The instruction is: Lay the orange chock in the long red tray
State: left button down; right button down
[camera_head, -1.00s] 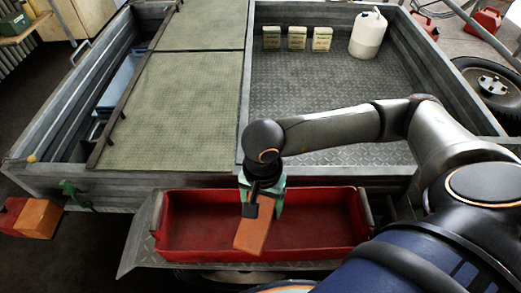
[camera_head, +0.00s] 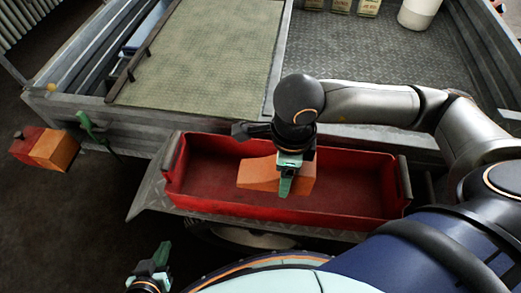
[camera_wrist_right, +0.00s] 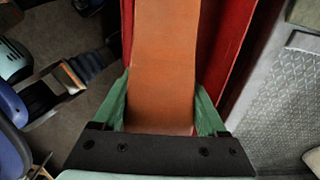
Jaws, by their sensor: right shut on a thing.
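The orange chock (camera_head: 258,174) is held by my right gripper (camera_head: 287,172), which is shut on it.
A red and orange block (camera_head: 52,150) is at the far left, near a green lever (camera_head: 92,130). The trailer bed (camera_head: 385,70) holds pale boxes (camera_head: 341,5) and a white container (camera_head: 420,12) at the back. The tray's right part is clear.

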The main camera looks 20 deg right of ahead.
aim_at(262, 162)
jog(key=w+f, duration=0.1)
jog(key=w+a, duration=0.1)
jog(key=w, duration=0.1)
jog(key=w+a+f, duration=0.1)
jog(key=w, duration=0.1)
jog(key=shift+w+a+f, duration=0.2)
jog(key=shift+a+f, duration=0.05)
jog(key=shift+f, duration=0.05)
jog(key=w+f, duration=0.1)
jog(key=f, duration=0.1)
jog(key=w+a+f+b, duration=0.1)
jog(key=w+f, duration=0.1)
jog(key=shift+a+f, duration=0.15)
jog(key=shift+f, duration=0.1)
jog(key=shift+w+a+f, duration=0.15)
jog(key=shift+w+f, duration=0.25)
jog(key=shift+w, duration=0.05)
jog(key=shift+w+f, duration=0.15)
jog(key=shift+f, duration=0.05)
jog(key=shift+a+f+b, duration=0.1)
jog(key=shift+f+b, duration=0.25)
jog(key=shift+f, duration=1.25)
jog(key=shift+f, duration=0.15)
jog(key=shift+c, duration=1)
grip_release()
